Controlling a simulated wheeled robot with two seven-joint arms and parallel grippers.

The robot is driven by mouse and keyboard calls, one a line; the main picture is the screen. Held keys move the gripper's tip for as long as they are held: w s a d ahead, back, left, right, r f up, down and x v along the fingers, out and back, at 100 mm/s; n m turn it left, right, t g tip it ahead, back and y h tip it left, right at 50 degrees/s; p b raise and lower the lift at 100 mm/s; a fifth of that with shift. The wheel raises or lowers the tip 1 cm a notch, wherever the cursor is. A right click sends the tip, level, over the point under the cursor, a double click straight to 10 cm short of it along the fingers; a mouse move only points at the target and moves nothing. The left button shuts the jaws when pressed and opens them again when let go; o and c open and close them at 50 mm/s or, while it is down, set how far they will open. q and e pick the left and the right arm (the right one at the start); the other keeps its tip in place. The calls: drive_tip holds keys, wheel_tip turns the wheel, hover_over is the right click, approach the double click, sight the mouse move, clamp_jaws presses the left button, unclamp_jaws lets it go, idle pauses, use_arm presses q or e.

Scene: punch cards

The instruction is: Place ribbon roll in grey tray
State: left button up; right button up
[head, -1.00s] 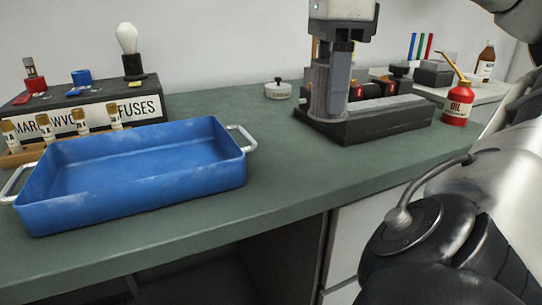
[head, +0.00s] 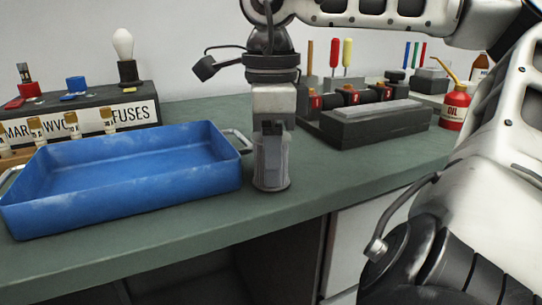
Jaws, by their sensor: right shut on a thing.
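My right gripper (head: 272,155) points down over the bench, just right of the blue tray. It is shut on a grey upright cylinder (head: 272,184), partly hidden by the fingers. This cylinder may be the ribbon roll, but I cannot tell for sure. I cannot tell whether its base touches the bench. The only large tray in view is a blue one (head: 125,202), empty, with metal handles at both ends. No grey tray shows. My left gripper is not in view.
A black fuse block (head: 90,97) with a white bulb (head: 122,43) stands behind the tray. A black stand (head: 375,127) with numbered parts and a red oil can (head: 453,108) are to the right. The green bench (head: 330,185) is clear in front of the stand.

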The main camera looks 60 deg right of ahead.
drive_tip(key=shift+f, duration=0.15)
drive_tip(key=o, duration=1.1)
drive_tip(key=shift+c, duration=0.2)
